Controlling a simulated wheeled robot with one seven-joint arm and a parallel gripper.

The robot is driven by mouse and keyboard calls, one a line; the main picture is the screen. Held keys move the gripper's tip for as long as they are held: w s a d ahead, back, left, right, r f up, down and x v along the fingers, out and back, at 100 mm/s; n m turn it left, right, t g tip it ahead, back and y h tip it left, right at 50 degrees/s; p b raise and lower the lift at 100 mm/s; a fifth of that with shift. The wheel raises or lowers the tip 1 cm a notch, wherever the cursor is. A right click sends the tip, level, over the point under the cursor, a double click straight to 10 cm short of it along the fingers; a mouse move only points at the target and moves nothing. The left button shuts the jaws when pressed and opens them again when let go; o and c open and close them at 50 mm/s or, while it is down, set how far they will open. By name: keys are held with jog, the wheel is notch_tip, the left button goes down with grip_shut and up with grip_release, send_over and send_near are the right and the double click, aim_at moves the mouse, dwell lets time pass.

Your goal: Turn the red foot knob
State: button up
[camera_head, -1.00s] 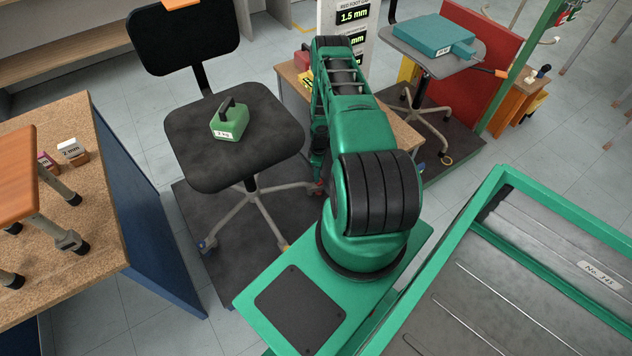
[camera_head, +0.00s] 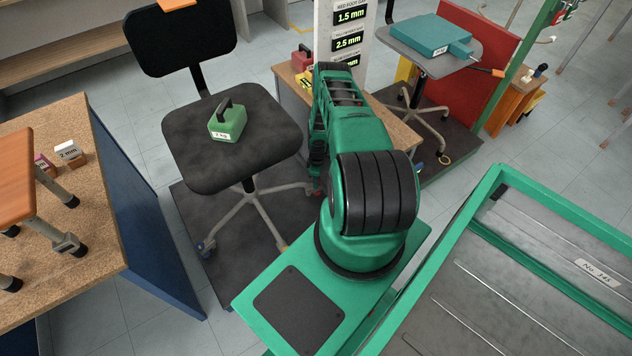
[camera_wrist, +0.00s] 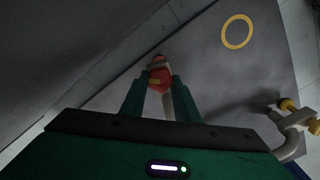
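The red foot knob (camera_wrist: 159,76) is at the end of a pale leg of the black chair's base. It shows between the two fingertips of my gripper (camera_wrist: 160,84) in the wrist view. The green fingers stand apart, one on each side of it; whether they touch it I cannot tell. In the head view my arm reaches down beside the black chair (camera_head: 233,150), and a bit of red shows low by a chair foot. My fingers are mostly hidden there.
A green weight (camera_head: 228,124) sits on the chair seat. A yellow-tipped foot (camera_wrist: 288,105) and a yellow ring (camera_wrist: 238,31) show in the wrist view. A cork-topped table (camera_head: 75,235) stands left. A white sign (camera_head: 340,40) and a grey stool (camera_head: 400,45) stand behind my arm.

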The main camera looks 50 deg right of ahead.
jog(key=c, duration=0.4)
jog(key=m, duration=0.6)
jog(key=shift+d, duration=0.15)
jog(key=m, duration=0.8)
jog(key=shift+m, duration=0.3)
jog(key=m, duration=1.2)
dwell(0.3)
